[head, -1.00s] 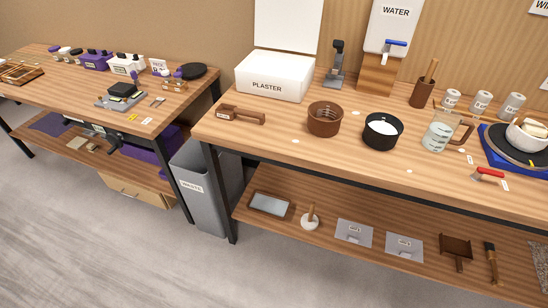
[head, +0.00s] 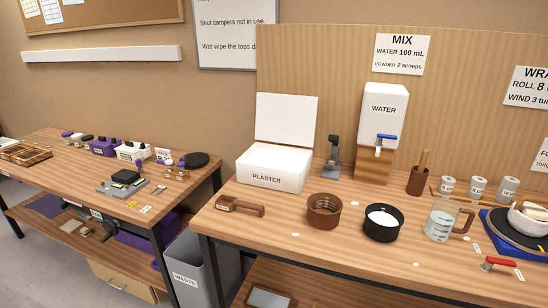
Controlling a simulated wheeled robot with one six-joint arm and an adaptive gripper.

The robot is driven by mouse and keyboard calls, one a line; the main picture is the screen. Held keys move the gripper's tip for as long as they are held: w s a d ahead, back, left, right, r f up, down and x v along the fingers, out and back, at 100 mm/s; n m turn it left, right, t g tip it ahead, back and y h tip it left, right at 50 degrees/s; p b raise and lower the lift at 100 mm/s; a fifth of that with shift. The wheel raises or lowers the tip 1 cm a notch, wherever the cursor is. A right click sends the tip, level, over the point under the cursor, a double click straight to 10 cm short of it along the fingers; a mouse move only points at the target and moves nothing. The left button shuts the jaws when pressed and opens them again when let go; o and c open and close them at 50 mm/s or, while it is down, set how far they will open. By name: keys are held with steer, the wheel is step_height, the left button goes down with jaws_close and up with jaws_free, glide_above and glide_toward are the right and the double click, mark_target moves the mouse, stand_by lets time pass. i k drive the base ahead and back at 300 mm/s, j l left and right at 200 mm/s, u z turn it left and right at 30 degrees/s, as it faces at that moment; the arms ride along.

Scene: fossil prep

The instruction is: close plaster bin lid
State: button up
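The white plaster bin (head: 272,167) stands at the back left of the right-hand bench, with a PLASTER label on its front. Its white lid (head: 286,119) is open and stands up almost vertically from the bin's rear edge. My gripper is not in the head view.
Bench space directly before the bin is narrow.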

mark_target(285, 119)
steer(key=i+j, duration=0.65)
steer(key=j, duration=0.25)
steer(key=i+j, duration=0.7)
steer(key=j, duration=0.2)
steer(key=i+j+z, duration=0.1)
steer(key=i+j, duration=0.55)
steer(key=j, duration=0.25)
steer(key=i+j, duration=0.3)
steer(key=j, duration=0.2)
